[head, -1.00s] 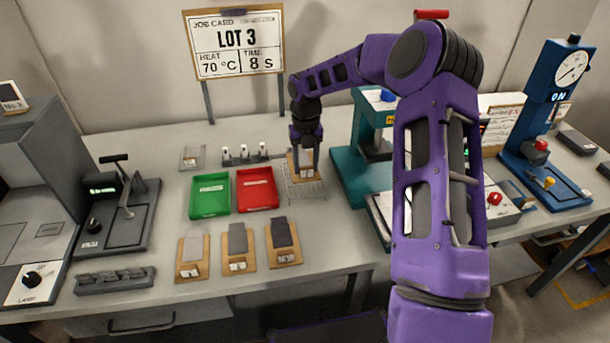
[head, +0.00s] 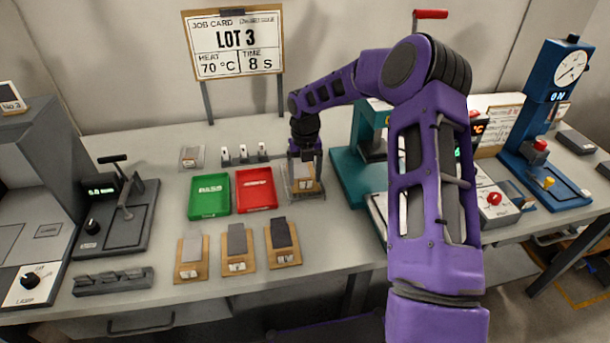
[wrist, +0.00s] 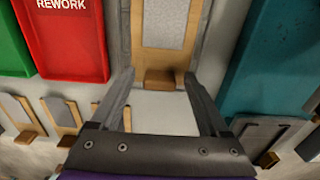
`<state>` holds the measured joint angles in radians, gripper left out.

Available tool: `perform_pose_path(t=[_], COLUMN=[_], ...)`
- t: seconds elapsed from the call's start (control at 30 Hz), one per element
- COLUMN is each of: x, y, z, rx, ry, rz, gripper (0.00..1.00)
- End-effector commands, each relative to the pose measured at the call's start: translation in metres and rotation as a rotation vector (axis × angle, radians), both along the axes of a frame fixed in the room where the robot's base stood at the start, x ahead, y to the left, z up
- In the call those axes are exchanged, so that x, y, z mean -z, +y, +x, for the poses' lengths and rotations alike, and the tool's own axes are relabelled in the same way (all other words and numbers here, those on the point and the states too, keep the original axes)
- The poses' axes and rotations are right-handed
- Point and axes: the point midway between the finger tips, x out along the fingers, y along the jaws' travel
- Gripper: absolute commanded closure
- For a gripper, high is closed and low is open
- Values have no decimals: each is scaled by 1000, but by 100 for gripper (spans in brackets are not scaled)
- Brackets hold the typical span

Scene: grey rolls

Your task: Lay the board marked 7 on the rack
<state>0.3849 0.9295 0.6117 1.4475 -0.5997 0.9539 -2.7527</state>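A wooden board (head: 305,177) with a pale grey strip lies on the small wire rack (head: 319,197), right of the red tray. I cannot read its label. The fingers look apart from the block, with nothing gripped.
A green tray (head: 209,197) and a red tray (head: 256,190) sit left of the rack. Several similar boards (head: 238,248) lie along the bench front. A teal press (head: 352,176) stands close on the right. Small clips (head: 244,155) stand behind the trays.

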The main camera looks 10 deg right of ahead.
Motion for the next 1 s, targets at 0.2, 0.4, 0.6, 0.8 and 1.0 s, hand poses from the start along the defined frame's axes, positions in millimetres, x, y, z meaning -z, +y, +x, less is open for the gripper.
perform_pose_path(t=[0.2, 0.4, 0.6, 0.8, 1.0], x=[-5, -35, -80, -112, -123], y=[0, 0, 0, 0, 0], z=[0, 1, 1, 0, 0], rx=[0, 0, 2, 0, 0], ry=[-1, -5, -5, -2, -1], rz=[0, 0, 0, 0, 0], gripper=[21, 21, 21, 21, 21])
